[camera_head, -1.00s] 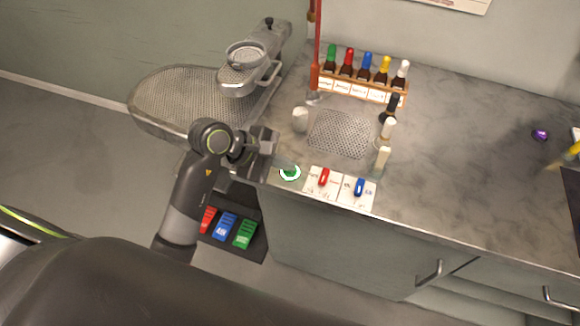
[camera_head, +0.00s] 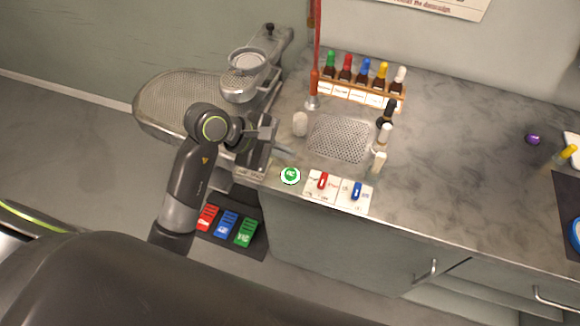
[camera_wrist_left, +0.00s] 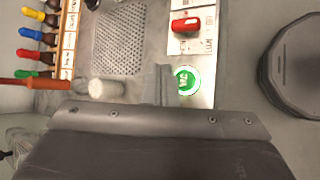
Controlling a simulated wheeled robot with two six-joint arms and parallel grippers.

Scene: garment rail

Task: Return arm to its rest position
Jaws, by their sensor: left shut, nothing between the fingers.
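My left arm comes in from the left in the head view, reaching over the front edge of the counter. My left gripper (camera_head: 284,151) is shut and empty. It is just behind and above the green round button (camera_head: 290,176), at the left end of the switch panel. In the left wrist view the narrow shut fingertips (camera_wrist_left: 163,84) show just left of the green button (camera_wrist_left: 186,80). I cannot tell whether they touch the counter. My right gripper is not in view.
A metal stand (camera_head: 252,82) is near the arm at left. A red rod (camera_head: 316,50), a bottle rack (camera_head: 358,94), a perforated plate (camera_head: 340,139), small bottles (camera_head: 384,135) and switches (camera_head: 338,190) share the counter (camera_head: 450,165). Coloured pedals (camera_head: 227,224) lie below. The counter's middle right is clear.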

